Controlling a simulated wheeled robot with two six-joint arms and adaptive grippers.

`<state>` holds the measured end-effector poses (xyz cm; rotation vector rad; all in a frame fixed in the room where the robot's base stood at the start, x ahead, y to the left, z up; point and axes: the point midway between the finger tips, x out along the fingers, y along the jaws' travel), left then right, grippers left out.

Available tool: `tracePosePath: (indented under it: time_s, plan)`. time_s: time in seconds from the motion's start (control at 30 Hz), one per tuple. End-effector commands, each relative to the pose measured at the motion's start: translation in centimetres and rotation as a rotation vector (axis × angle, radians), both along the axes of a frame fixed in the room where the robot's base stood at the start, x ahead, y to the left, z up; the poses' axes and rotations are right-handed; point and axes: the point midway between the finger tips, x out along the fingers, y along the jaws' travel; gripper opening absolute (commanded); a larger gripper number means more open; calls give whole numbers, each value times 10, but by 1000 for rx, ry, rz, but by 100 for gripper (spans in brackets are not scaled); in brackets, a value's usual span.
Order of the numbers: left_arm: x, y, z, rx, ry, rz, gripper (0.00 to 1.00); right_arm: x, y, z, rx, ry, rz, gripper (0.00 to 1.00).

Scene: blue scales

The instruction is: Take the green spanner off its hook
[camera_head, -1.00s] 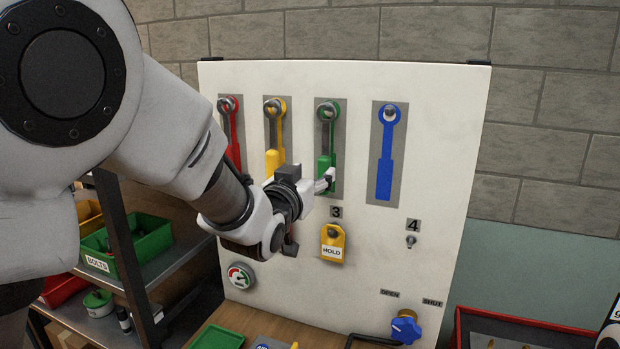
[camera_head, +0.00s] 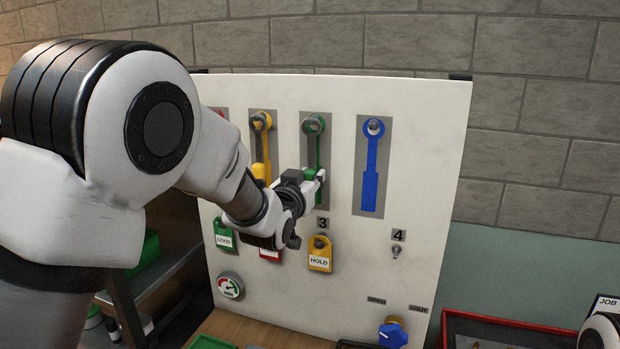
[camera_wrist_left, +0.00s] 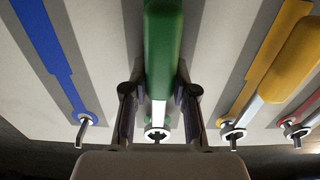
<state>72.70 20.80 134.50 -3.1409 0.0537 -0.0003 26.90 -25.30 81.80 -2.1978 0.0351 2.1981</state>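The green spanner hangs upright on the pale board (camera_head: 430,170) in the third place, above the label 3. In the head view its green handle (camera_head: 309,174) shows at my left gripper (camera_head: 313,180). In the left wrist view the green handle (camera_wrist_left: 162,50) runs between the two fingers of my left gripper (camera_wrist_left: 160,82), which appear closed on its sides. Its metal shaft and ring end lie beyond the fingers. The ring appears to be still at the hook (camera_head: 313,124); exact contact is hard to tell.
A yellow spanner (camera_head: 262,171) hangs to the left; the blue outline (camera_head: 371,170) on the right is bare with a peg. Below hang a green tag (camera_head: 224,237), a red tag and a yellow HOLD tag (camera_head: 320,260). A blue knob (camera_head: 392,334) sits low right.

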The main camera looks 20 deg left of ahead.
Motion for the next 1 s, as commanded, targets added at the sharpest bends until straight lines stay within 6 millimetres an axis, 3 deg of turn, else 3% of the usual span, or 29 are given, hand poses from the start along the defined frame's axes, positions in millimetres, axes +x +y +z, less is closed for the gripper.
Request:
tracePosePath:
  time_s: [1.0]
  plan:
    - [0, 0, 14, 0, -1, 0, 0, 0, 0, 6, 0, 0, 0, 0]
